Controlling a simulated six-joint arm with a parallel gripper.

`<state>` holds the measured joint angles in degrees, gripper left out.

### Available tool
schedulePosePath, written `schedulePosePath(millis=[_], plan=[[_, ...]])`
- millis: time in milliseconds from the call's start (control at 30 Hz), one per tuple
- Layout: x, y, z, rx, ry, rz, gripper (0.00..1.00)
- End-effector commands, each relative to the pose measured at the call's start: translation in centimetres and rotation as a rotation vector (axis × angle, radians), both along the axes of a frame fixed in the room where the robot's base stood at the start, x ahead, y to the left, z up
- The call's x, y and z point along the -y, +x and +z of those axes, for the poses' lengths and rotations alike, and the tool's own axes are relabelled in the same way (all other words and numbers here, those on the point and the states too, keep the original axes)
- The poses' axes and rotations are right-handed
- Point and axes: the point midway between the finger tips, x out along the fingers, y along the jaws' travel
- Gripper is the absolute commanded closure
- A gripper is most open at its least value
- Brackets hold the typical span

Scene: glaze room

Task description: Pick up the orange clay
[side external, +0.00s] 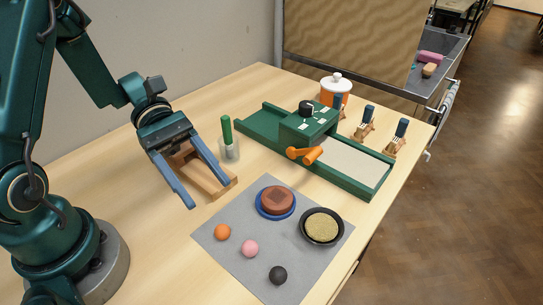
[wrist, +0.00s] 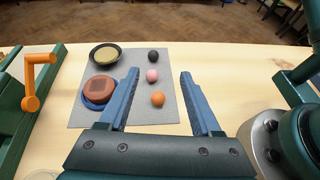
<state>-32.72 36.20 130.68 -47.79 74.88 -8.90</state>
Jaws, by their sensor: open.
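The orange clay (side external: 222,232) is a small ball on the grey mat (side external: 216,249), near the mat's left corner in the side external view. In the wrist view the orange clay (wrist: 157,99) shows between my two blue fingers, with the mat under it.
A pink ball (side external: 250,248) and a black ball (side external: 278,275) lie in a row with the orange one. A brown block on a blue dish (side external: 263,210) and a black bowl (side external: 305,238) share the mat. A wooden block (side external: 222,186) lies behind my fingers. A green slab roller (side external: 350,183) stands behind.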

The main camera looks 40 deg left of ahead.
Motion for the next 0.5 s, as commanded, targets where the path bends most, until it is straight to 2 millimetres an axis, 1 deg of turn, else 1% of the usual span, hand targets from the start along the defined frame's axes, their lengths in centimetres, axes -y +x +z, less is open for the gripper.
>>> schedulePosePath(millis=[167, 400, 500], plan=[[-0.4, -0.1, -1.1, -0.035, -0.023, 0.031, 0.35], [-0.4, -0.1, -3.6, -0.034, -0.021, 0.028, 0.35], [-0.4, -0.1, -4.2, -0.031, -0.019, 0.027, 0.35]])
